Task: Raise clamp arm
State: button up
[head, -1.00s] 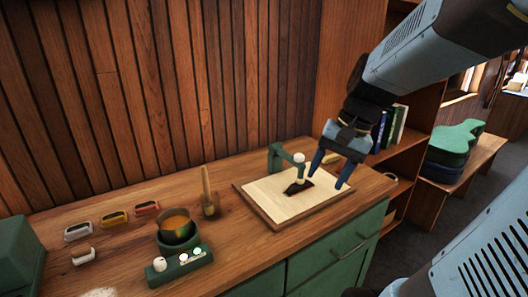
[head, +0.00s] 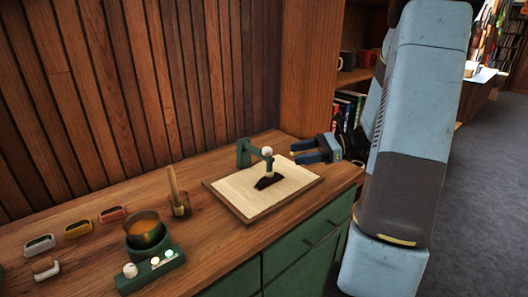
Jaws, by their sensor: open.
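The green clamp (head: 243,153) stands at the back edge of a pale board (head: 240,197) on the wooden bench. My gripper (head: 294,153) is open and empty, to the right of the knob. Its two dark blue fingers point left toward the knob, with a gap between.
A brush in a holder (head: 179,204), a pot of amber liquid (head: 144,232) and a green panel with knobs (head: 150,273) stand left of the board. Shelves with books (head: 348,108) are behind my gripper. Green drawers (head: 300,255) are below the bench top.

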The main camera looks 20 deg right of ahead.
aim_at(267, 148)
jog(key=w+d+f+m+t+y, duration=0.1)
jog(key=w+d+f+m+t, duration=0.1)
jog(key=d+m+t, duration=0.15)
jog(key=x, duration=1.3)
jog(key=shift+r, duration=0.15)
jog(key=shift+c, duration=0.4)
jog(key=shift+n+g, duration=0.25)
grip_shut()
